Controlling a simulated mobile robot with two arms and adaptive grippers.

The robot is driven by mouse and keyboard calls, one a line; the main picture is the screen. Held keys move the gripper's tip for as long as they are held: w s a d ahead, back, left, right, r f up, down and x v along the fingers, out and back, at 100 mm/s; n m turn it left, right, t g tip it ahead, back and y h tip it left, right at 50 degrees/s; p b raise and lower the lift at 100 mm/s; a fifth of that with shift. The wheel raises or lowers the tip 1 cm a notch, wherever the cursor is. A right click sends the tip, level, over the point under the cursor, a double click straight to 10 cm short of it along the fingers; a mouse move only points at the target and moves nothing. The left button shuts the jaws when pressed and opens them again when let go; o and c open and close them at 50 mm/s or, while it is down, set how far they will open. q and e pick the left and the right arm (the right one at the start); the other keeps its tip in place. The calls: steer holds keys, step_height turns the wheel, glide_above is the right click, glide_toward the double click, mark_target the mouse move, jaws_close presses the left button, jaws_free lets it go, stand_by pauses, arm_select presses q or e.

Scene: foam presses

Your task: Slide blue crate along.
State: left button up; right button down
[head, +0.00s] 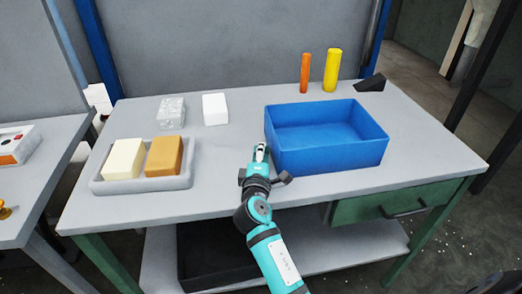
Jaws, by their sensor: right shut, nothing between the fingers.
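The blue crate (328,157) is an open, empty box standing upright on the right half of the grey table. My right gripper (261,150) is shut and empty, close by the left wall of the crate near its front left corner. I cannot tell whether the fingertips touch the crate. My left gripper is not in view.
A grey tray (98,186) with a cream block (124,158) and a tan block (164,156) stands at the left. Behind are a speckled block (171,113), a white block (215,109), an orange cylinder (304,73), a yellow cylinder (332,70) and a black wedge (371,83). Table right of the crate is clear.

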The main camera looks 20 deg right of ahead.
mark_target(368, 138)
steer(key=s+d+p, duration=0.1)
steer(key=d, duration=0.4)
steer(key=s+d+p, duration=0.1)
steer(key=d+p, duration=0.1)
steer(key=d, duration=0.3)
steer(key=s+d+p, duration=0.1)
steer(key=s+d, duration=0.1)
steer(key=d, duration=0.4)
steer(key=shift+s+d+r, duration=0.1)
steer(key=s+d, duration=0.1)
steer(key=d, duration=0.4)
steer(key=s+d+p, duration=0.1)
steer(key=d, duration=0.4)
steer(key=s+d, duration=0.2)
steer(key=d, duration=0.3)
steer(key=shift+d, duration=0.15)
steer(key=shift+f, duration=0.2)
